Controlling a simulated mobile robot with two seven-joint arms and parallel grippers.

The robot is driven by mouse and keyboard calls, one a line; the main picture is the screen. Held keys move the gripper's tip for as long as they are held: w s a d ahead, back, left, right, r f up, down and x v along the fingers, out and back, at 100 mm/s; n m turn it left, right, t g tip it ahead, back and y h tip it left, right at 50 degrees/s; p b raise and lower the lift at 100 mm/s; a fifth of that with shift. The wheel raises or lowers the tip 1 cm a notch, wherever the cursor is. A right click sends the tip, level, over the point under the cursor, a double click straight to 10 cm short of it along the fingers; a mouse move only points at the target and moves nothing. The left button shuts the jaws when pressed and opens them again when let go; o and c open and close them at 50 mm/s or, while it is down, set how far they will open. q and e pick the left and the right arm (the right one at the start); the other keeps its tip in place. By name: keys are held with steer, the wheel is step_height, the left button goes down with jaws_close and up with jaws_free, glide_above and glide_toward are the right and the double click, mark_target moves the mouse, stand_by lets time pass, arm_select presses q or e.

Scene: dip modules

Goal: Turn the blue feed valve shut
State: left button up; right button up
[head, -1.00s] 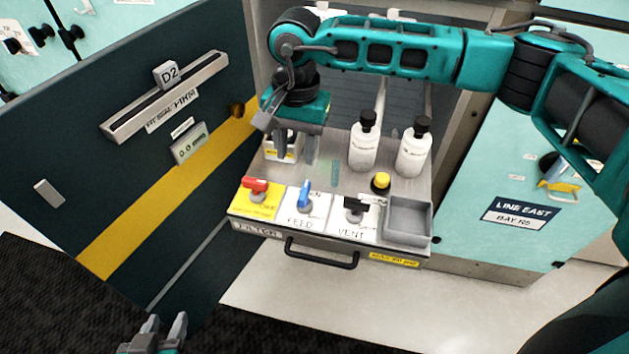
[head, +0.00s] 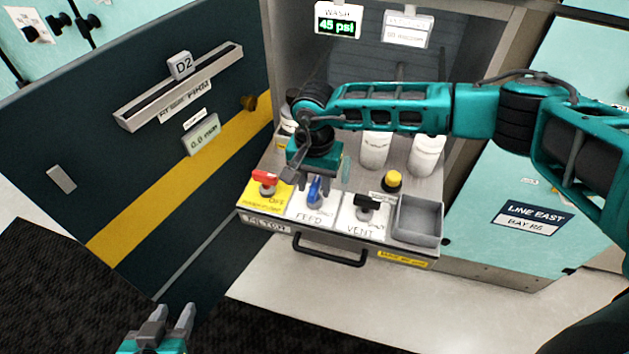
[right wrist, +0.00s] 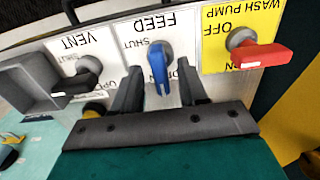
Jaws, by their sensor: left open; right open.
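The blue feed valve handle (head: 314,190) stands on the white FEED plate (head: 309,215) at the drawer's front, between the red wash pump handle (head: 265,178) and the black vent handle (head: 367,201). My right gripper (head: 314,187) is over it, reaching down from above. In the right wrist view the blue handle (right wrist: 158,67) lies between the two open fingers (right wrist: 160,92), with gaps on both sides. The handle is not gripped. SHUT is printed beside it, and the other label is partly hidden by a finger. My left gripper (head: 166,322) is open and empty, low at the left, far from the panel.
A grey bin (head: 417,220) and a yellow button (head: 392,180) are right of the valves. White bottles (head: 427,156) stand behind, partly hidden by my right arm. A black drawer handle (head: 330,250) juts out in front. A dark open door (head: 150,170) stands at left.

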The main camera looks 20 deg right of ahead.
arm_select(q)
steer(key=shift+r, duration=0.1)
arm_select(e)
jaws_close()
arm_select(q)
steer(key=shift+w+d, duration=0.1)
